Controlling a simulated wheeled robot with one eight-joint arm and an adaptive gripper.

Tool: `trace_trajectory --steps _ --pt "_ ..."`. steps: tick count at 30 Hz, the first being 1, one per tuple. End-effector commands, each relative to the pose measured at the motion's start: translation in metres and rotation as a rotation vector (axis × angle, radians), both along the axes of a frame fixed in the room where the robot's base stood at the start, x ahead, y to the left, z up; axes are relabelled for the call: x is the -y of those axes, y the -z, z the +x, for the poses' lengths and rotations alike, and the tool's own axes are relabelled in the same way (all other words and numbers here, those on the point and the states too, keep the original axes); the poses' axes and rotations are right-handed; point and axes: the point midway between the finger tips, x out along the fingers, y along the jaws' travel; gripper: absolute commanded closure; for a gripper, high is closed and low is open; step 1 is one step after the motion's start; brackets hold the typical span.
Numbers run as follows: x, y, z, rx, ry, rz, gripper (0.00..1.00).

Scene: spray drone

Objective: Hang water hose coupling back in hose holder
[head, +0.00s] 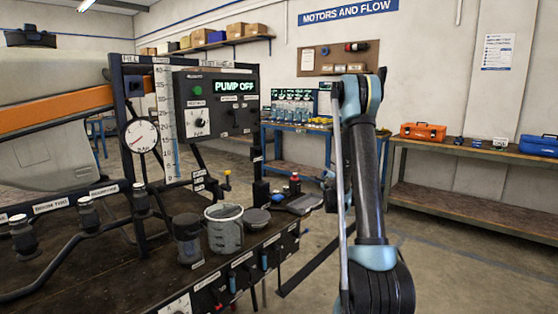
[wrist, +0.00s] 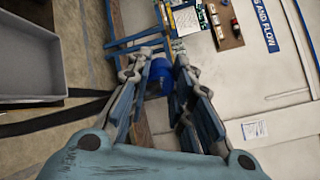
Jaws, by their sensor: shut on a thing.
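My gripper (wrist: 163,70) shows in the wrist view with its two fingers closed around a blue, rounded thing, which looks like the water hose coupling (wrist: 158,80). The coupling sits between the fingertips, and its lower side is partly hidden by the fingers. In the head view my arm stands upright right of the bench and hides most of the gripper. I cannot make out the hose holder for sure. A dark upright post with labels (head: 257,165) stands at the bench's right end.
A blue table (head: 297,128) stands behind. A long shelf (head: 470,205) runs along the right wall. Open floor lies between.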

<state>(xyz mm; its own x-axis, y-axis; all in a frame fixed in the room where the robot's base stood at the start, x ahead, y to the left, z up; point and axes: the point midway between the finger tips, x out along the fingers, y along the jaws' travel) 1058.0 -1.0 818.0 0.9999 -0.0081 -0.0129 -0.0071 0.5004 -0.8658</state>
Motion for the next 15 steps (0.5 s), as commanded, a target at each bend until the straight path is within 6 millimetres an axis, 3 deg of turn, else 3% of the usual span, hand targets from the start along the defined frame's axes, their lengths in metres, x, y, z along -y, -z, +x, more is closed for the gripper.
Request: trace_trajectory --steps 4,8,15 --pt "-0.014 -0.004 -0.001 0.000 -0.030 0.001 1.00" --pt "-0.044 -0.017 -0.006 0.002 -0.127 0.003 1.00" --pt "-0.136 -0.062 -0.041 -0.003 -0.461 0.003 1.00"
